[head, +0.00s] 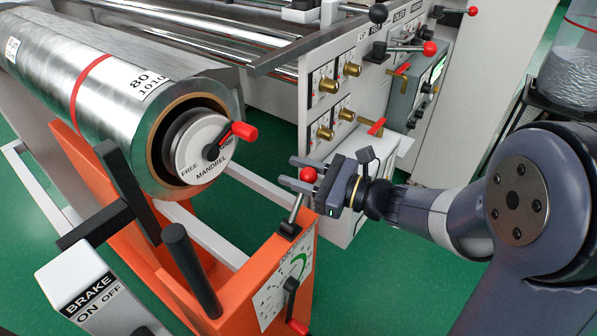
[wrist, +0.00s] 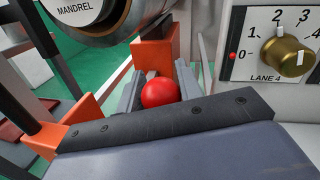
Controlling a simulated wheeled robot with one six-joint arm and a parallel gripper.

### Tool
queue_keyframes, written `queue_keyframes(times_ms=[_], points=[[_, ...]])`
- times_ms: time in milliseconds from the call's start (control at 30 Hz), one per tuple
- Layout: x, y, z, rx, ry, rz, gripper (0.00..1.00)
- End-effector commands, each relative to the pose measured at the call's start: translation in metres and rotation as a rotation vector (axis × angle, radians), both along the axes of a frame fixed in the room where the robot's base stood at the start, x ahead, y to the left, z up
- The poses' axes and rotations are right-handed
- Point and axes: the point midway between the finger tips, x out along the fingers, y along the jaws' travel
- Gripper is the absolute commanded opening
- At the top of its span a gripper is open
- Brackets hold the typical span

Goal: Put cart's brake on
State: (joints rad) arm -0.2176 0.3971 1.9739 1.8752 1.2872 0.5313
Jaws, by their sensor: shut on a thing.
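The orange cart (head: 232,285) carries a big foil roll. A white box with a BRAKE ON OFF label (head: 93,296) is at the lower left in the head view, below black bars. The label's ON is on the left, OFF on the right. A short lever with a red ball knob (head: 308,175) stands on top of the cart's orange post. My gripper (head: 303,170) is shut on this knob. In the wrist view the red knob (wrist: 161,92) sits between the two grey fingers. Which handle belongs to the BRAKE label is unclear.
The foil roll (head: 120,90) ends in a MANDREL hub (head: 200,148) with a red-tipped lever. A white panel with brass knobs (head: 345,70) stands behind my gripper. A dial plate with a red-tipped handle (head: 285,280) is on the post's front. Green floor is open at lower centre.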

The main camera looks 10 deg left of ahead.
Motion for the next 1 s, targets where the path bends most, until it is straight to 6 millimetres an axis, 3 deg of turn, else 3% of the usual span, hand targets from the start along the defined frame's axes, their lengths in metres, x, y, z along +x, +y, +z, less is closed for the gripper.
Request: queue_keyframes(times_ms=[367, 1000], points=[[-0.012, 0.005, 0.007, -0.058, -0.148, 0.0, 0.0], [-0.065, 0.027, 0.01, -0.283, -0.697, -0.001, 0.0]])
